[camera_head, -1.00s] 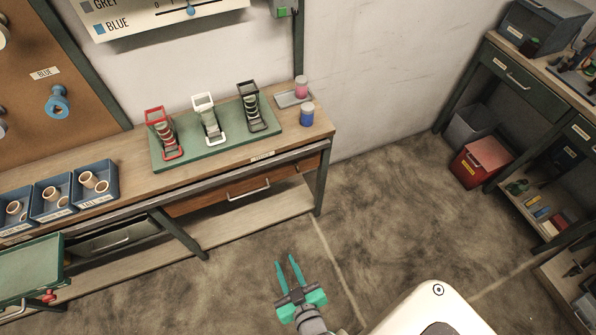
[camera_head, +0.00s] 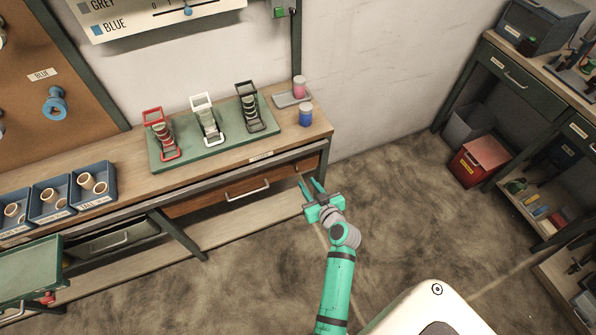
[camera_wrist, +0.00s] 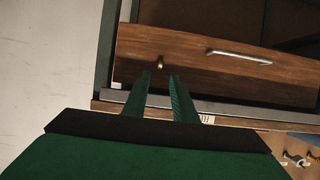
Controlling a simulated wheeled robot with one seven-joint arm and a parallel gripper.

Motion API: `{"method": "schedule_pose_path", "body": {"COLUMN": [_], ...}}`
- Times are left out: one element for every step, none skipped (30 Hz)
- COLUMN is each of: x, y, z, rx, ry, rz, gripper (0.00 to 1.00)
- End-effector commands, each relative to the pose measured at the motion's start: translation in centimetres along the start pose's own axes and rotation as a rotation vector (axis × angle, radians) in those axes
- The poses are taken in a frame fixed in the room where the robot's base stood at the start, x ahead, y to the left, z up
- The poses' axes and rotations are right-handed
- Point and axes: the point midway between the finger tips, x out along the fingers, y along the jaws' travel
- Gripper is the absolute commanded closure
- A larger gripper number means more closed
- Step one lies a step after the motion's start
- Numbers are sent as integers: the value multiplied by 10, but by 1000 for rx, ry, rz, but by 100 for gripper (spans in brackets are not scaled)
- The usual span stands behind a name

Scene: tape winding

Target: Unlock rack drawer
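The wooden rack drawer (camera_head: 205,201) sits shut under the right part of the workbench, with a silver handle (camera_head: 247,190). It also shows in the wrist view (camera_wrist: 190,62), where its handle (camera_wrist: 238,56) is to the right of my fingers. A small brass lock piece (camera_wrist: 160,64) stands out from the drawer front there. My gripper (camera_head: 308,182) is near the bench's right end, in front of the drawer's right side. In the wrist view, my gripper (camera_wrist: 157,76) has its two fingers apart and empty. The brass piece appears between and just beyond the fingertips; contact cannot be told.
The bench's right leg (camera_head: 323,166) is close to my gripper. On the bench top (camera_head: 130,190) are a green tray (camera_head: 205,163) with coloured frames, a blue jar (camera_head: 306,115) and blue bins (camera_head: 94,186). Open floor (camera_head: 420,225) lies to the right.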

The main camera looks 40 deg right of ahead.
Motion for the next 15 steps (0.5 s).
{"method": "schedule_pose_path", "body": {"x": [5,9,14,19,24,32,37,43,50,55,61,67,72,76,82], "y": [0,0,0,0,-1,-1,-1,-1,-1,-1,-1,-1,0,0,0], "z": [-1,-1,-1,-1,-1,-1,-1,-1,-1,-1,-1,0,-1,-1,-1], "rx": [0,1,0,1,1,2,2,2,2,2,1,2,2,2,2], "ry": [1,1,2,1,1,1,1,2,1,0,1,0,1,1,1], "rz": [-1,-1,-1,-1,-2,-2,-2,-1,-1,-1,-1,-1,0,0,0], "gripper": [75,75,75,75,75,75,75,75,75,75,75,75,75,75,75]}}
